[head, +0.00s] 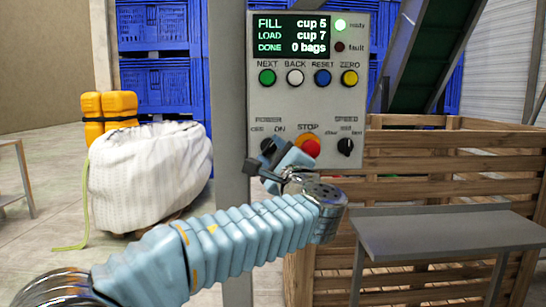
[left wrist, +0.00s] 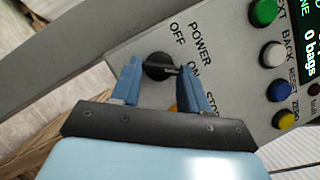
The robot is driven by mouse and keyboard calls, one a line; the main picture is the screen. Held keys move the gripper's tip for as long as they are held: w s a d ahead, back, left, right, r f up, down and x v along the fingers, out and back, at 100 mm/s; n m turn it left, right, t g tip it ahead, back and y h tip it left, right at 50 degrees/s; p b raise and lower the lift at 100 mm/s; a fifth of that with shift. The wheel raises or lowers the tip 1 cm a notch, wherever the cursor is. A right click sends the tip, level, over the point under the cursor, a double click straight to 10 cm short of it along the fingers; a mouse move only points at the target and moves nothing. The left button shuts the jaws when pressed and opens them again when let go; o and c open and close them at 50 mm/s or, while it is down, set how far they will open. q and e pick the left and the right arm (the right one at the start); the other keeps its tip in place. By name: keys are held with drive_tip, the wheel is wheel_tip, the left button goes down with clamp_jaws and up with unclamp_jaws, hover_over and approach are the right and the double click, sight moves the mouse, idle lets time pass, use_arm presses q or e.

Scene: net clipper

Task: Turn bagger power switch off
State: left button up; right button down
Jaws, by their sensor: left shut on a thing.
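The black power switch knob (head: 268,145) is on the grey control panel (head: 350,95), below the POWER label and between OFF and ON. My left gripper (head: 280,160) reaches up to it from below and partly covers it in the head view. In the left wrist view the knob (left wrist: 158,66) sits between the two blue fingers of my left gripper (left wrist: 165,72), which is shut on it. A pale mark on the knob points right in that view, nearer ON than OFF; its exact angle is hard to read. My right gripper is not in view.
The red stop button (head: 309,147) is close right of my gripper, with the speed knob (head: 346,147) beyond. Coloured buttons and a lit display (head: 292,35) are above. A wooden crate (head: 420,160) and grey shelf (head: 440,232) stand right. A white sack (head: 150,180) is left.

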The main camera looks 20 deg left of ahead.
use_arm(q)
drive_tip(key=n, duration=0.2)
drive_tip(key=n+g, duration=0.1)
drive_tip(key=n, duration=0.1)
drive_tip(key=shift+d+r+g+b, duration=0.1)
drive_tip(key=shift+g+b, duration=0.2)
drive_tip(key=shift+b, duration=0.05)
drive_tip(key=n, duration=0.1)
drive_tip(key=n+g, duration=0.1)
drive_tip(key=n, duration=0.2)
drive_tip(key=shift+r+g, duration=0.3)
drive_tip(key=n+g+h, duration=0.1)
drive_tip(key=n+h, duration=0.1)
drive_tip(key=n, duration=0.2)
drive_tip(key=shift+r, duration=0.15)
drive_tip(key=shift+r+n+h, duration=0.1)
drive_tip(key=shift+n+h, duration=0.7)
drive_tip(key=shift+n, duration=0.7)
drive_tip(key=o, duration=1.1)
drive_tip(key=shift+c, duration=0.2)
